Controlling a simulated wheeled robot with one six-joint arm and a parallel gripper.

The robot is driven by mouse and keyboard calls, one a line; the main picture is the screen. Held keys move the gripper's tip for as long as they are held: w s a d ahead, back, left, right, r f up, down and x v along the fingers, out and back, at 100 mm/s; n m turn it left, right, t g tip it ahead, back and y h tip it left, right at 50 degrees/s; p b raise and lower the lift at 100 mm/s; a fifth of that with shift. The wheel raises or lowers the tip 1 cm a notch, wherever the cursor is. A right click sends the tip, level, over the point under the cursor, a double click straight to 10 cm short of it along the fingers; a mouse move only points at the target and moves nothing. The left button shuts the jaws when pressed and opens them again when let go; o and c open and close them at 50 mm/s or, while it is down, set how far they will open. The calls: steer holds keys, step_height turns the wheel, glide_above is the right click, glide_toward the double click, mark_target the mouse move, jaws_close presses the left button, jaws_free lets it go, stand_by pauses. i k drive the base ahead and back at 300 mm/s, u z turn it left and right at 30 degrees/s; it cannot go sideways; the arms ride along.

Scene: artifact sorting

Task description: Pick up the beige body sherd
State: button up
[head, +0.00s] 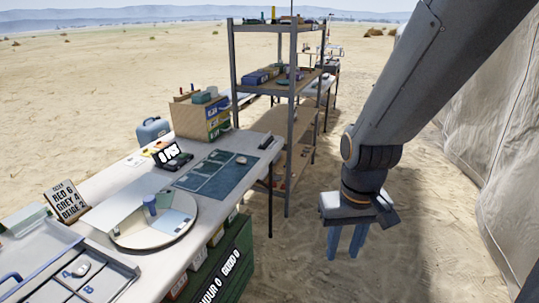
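A small pale beige piece (241,159) lies on the dark blue-green mat (215,177) on the long table. It may be the beige body sherd, but it is too small to tell its shape. A pale greyish piece (81,269) lies in the compartmented tray (112,279) at the lower left. My gripper (346,244) hangs over the sand to the right of the table, well apart from both pieces. Its two blue fingers point down with a gap between them, and nothing shows between them.
A round turntable (127,238) with a blue cylinder (150,203) stands on the table, near a sign (67,202) and a small display (172,156). A drawer box (203,117) stands behind. A metal shelf (288,110) rises beyond the table. Tent fabric hangs at right.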

mark_target(240, 159)
steer(key=z, duration=0.05)
steer(key=i, duration=1.05)
steer(key=u, duration=0.65)
